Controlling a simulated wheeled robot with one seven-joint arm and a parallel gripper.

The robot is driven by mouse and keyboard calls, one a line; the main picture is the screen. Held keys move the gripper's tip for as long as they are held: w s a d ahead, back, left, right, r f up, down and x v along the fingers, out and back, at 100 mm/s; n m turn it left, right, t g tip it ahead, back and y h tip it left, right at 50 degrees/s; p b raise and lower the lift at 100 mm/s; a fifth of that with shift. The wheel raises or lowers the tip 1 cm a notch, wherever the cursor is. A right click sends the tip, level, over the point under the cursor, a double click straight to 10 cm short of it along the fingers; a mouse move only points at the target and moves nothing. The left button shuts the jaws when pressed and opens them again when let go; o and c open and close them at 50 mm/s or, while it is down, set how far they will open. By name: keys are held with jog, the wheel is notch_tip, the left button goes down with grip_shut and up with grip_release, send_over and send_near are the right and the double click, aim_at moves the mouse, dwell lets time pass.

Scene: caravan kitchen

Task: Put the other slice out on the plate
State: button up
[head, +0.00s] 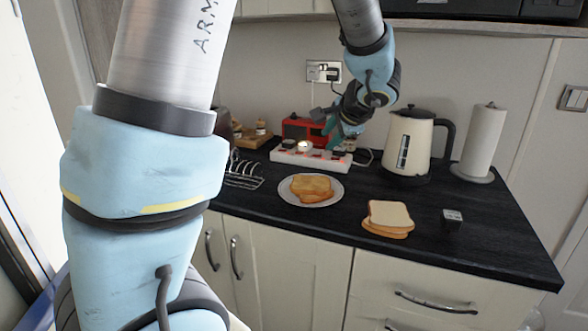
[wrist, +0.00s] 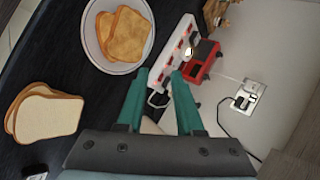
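The plate (head: 286,198) is white and round and lies on the dark counter, left of centre in the head view. Two overlapping golden toasted slices (head: 311,187) lie on it; they also show in the wrist view (wrist: 127,36). A small red appliance (head: 295,129), likely the toaster, stands behind the white power strip; it also shows in the wrist view (wrist: 197,68). Whether it holds bread cannot be told. My gripper (wrist: 158,73) has its two green fingers apart with nothing held between them. It hangs over the back of the counter, near the red appliance and power strip.
Paler bread slices (head: 388,215) are stacked at the counter's front, right of the plate. A white power strip (head: 283,157) lies behind the plate. A cream kettle (head: 408,145), paper towel roll (head: 482,143) and wire rack (head: 243,178) stand around. A small dark block (head: 452,220) sits front right.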

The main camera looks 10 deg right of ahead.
jog(key=s+a+f+n+g, duration=0.2)
jog(key=s+a+f+n, duration=0.1)
jog(key=a, duration=0.5)
jog(key=s+a+f+n+g+h, duration=0.1)
jog(key=s+a+f+n+g, duration=0.2)
jog(key=s+a+n, duration=0.3)
jog(key=s+a+f+n+g+h, duration=0.1)
jog(key=s+a+f+n, duration=0.3)
jog(key=a, duration=0.6)
jog(key=shift+s+n+g, duration=0.7)
jog(key=shift+s+g, duration=0.2)
